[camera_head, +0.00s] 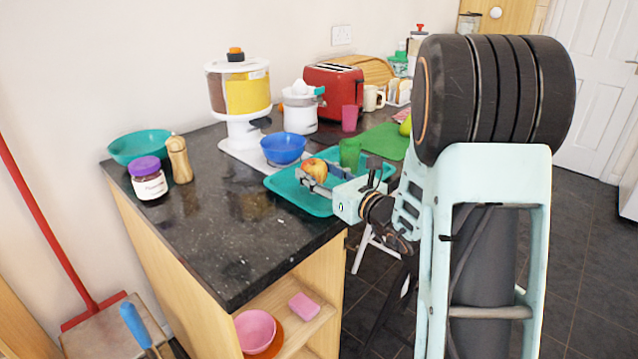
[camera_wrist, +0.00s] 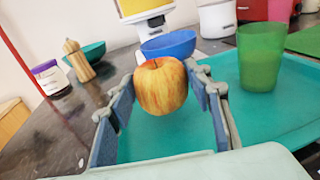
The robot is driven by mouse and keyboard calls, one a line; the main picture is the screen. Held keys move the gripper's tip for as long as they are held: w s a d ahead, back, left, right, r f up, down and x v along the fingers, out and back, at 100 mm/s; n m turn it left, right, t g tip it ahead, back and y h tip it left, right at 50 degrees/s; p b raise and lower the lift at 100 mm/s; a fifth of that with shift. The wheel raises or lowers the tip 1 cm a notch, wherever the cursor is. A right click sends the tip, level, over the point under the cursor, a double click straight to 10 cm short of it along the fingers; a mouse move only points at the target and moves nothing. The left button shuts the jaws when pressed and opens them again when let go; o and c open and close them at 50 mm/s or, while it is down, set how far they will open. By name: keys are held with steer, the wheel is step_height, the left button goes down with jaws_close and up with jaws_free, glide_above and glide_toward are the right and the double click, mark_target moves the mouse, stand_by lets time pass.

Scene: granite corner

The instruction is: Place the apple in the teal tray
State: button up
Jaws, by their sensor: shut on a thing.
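The apple (camera_wrist: 161,86) is red and yellow and sits between the two fingers of my gripper (camera_wrist: 160,95). My gripper is shut on it. In the head view the apple (camera_head: 314,169) shows above the left part of the teal tray (camera_head: 318,206), with my gripper (camera_head: 312,176) reaching in from the right. The tray (camera_wrist: 178,139) lies under the apple and fingers in the wrist view. I cannot tell whether the apple touches the tray. Part of the tray is hidden behind my arm.
A green cup (camera_wrist: 259,57) stands in the tray, right of the apple. A blue bowl (camera_head: 283,148) is just behind the tray. The dark counter (camera_head: 225,225) is clear at front left.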

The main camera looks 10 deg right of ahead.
steer(key=shift+d+f+b, duration=0.1)
steer(key=shift+f+b, duration=0.2)
steer(key=shift+f, duration=0.75)
steer(key=shift+s, duration=0.1)
steer(key=shift+f, duration=0.2)
steer(key=o, duration=1.2)
steer(key=shift+r, duration=0.1)
steer(key=shift+r, duration=0.15)
steer(key=v, duration=1.2)
steer(key=shift+p, duration=0.3)
